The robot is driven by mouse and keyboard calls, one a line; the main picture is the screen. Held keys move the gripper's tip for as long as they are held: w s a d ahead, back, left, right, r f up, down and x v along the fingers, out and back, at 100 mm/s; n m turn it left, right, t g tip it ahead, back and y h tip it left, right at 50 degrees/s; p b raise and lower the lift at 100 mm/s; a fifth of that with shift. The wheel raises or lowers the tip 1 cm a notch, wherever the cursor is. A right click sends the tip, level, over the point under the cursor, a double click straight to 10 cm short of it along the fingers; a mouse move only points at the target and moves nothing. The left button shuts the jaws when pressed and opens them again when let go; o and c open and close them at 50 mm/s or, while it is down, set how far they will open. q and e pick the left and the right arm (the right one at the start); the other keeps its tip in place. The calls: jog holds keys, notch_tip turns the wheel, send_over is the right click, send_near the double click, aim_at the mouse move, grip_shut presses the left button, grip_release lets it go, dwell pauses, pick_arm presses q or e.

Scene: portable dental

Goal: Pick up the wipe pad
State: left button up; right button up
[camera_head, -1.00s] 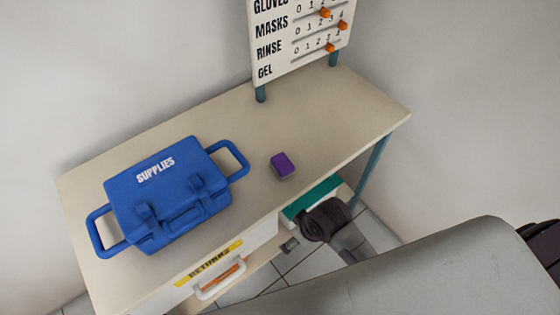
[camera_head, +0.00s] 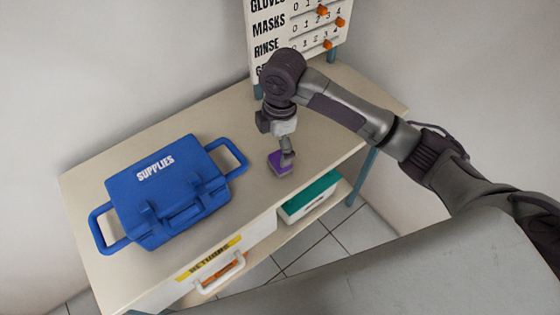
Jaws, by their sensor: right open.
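The wipe pad (camera_head: 274,163) looks like a small purple block on the beige tabletop, right of the blue case. My right gripper (camera_head: 286,158) points down directly over the pad, its fingers at or just above it. It is open, and part of the pad is hidden behind the fingers. I cannot tell whether the fingers touch the pad. My left gripper is not in view.
A blue supplies case (camera_head: 168,195) with side handles stands on the left of the table (camera_head: 215,118). A counter board (camera_head: 300,35) stands at the back. Below are a returns drawer (camera_head: 215,268) and a green-topped white box (camera_head: 310,196).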

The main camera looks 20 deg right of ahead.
notch_tip(320, 180, up, 3)
jog(key=w+d+n, duration=0.1)
jog(key=w+d, duration=0.1)
send_over(274, 159)
jog(key=d, duration=0.2)
jog(key=shift+h, duration=0.4)
jog(key=f, duration=0.7)
jog(key=shift+s+d+f+p, duration=0.15)
jog(key=shift+s+f+p, duration=0.2)
jog(key=shift+s+f, duration=0.05)
jog(key=shift+w+a+f+p, duration=0.1)
jog(key=shift+f+p, duration=0.1)
jog(key=shift+f, duration=0.7)
jog(key=shift+a+f+p, duration=0.15)
jog(key=shift+f, duration=0.8)
jog(key=shift+w+a+f+p, duration=0.1)
jog(key=shift+f+p, duration=0.1)
jog(key=shift+f, duration=0.7)
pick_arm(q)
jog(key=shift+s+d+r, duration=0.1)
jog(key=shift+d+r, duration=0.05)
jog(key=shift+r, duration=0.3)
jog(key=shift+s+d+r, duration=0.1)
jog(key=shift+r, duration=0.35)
pick_arm(e)
jog(key=shift+c, duration=0.2)
jog(key=c, duration=1.1)
jog(key=shift+r, duration=0.2)
